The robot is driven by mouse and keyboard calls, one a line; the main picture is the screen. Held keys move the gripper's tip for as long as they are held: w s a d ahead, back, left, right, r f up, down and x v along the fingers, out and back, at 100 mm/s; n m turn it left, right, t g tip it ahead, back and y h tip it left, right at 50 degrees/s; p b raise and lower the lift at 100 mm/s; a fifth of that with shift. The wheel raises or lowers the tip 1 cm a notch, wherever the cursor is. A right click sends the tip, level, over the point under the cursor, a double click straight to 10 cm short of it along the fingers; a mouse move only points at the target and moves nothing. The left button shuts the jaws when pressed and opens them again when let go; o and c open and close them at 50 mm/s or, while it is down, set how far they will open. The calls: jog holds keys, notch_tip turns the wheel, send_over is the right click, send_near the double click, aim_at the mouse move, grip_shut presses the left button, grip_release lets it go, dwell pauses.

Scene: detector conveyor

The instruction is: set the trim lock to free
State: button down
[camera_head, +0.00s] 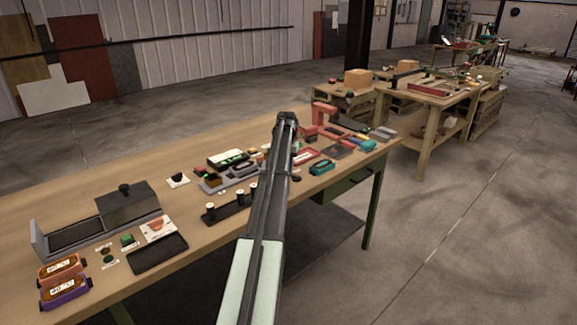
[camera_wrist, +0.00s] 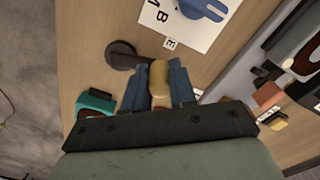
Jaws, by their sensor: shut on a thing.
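In the wrist view my gripper (camera_wrist: 160,82) has its two blue fingers shut on a tan, rounded handle (camera_wrist: 160,76). A dark arm runs from beside the handle to a round dark base (camera_wrist: 120,54) on the wooden table, which looks like the trim lock. A small white tag with a letter E (camera_wrist: 170,44) lies just beyond the handle. Any other tag, and the lever's exact setting, cannot be made out. In the head view my arm hides the gripper and the handle; a small dark round part (camera_head: 296,178) shows right of my arm.
A white card with a blue piece (camera_wrist: 205,8) lies beyond the tag. A teal block (camera_wrist: 95,105) is close on the left; it also shows in the head view (camera_head: 321,167). Grey and coloured equipment (camera_wrist: 265,95) stands on the right. The table's edge is at left.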

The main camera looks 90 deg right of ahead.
jog(key=shift+w+a+n, duration=0.15)
jog(key=shift+a+n, duration=0.25)
jog(key=shift+n, duration=0.45)
jog(key=shift+w+a+n, duration=0.1)
jog(key=shift+a+n, duration=0.3)
jog(key=shift+n, duration=0.45)
jog(key=shift+a, duration=0.1)
jog(key=c, duration=0.9)
grip_release()
jog(key=shift+r, duration=0.1)
notch_tip(320, 180, up, 14)
jog(key=shift+f, duration=0.2)
